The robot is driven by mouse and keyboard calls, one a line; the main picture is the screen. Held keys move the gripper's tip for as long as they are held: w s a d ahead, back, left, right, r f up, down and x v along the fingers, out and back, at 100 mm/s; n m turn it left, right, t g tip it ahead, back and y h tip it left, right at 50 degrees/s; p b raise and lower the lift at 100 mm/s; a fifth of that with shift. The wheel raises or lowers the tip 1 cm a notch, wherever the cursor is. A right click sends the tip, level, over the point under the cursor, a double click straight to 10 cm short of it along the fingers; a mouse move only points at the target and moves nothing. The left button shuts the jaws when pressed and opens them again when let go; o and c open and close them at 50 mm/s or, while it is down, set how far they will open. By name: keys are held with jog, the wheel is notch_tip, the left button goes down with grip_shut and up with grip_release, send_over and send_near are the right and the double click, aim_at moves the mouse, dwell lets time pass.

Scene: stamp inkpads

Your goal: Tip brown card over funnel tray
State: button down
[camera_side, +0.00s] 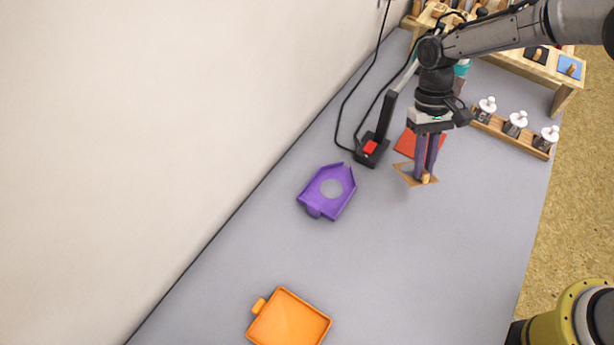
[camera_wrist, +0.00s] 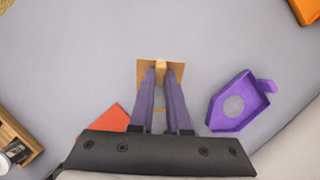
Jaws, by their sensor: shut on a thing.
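The brown card (camera_side: 404,172) is in my gripper (camera_side: 425,176), whose two purple fingers are shut on the small wooden knob on it. The card looks about level; I cannot tell how far it is above the table. In the wrist view the brown card (camera_wrist: 147,71) shows around the fingertips (camera_wrist: 161,72), partly hidden by them. The purple funnel tray (camera_side: 342,203), with a pointed end and a pale round middle, lies on the table left of the card. In the wrist view the funnel tray (camera_wrist: 262,103) is to the right of my fingers.
A red card (camera_side: 405,143) lies just behind my gripper. A black stand with a red patch (camera_side: 370,147) and cables is near the wall. An orange tray (camera_side: 290,318) lies at the front.

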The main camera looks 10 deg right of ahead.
jog(key=s+a, duration=0.1)
jog(key=a, duration=1.6)
jog(key=shift+s+a, duration=0.3)
jog(key=shift+a, duration=0.1)
dwell(1.3)
jog(key=shift+d+f+y, duration=0.1)
jog(key=shift+d+y, duration=0.15)
jog(key=shift+y, duration=0.35)
jog(key=shift+d, duration=0.1)
jog(key=shift+d+y, duration=0.1)
jog(key=shift+y, duration=0.2)
jog(key=shift+d+f+n+y, duration=0.1)
jog(key=shift+d+n+y, duration=0.1)
jog(key=shift+n+y, duration=0.15)
jog(key=shift+d, duration=0.15)
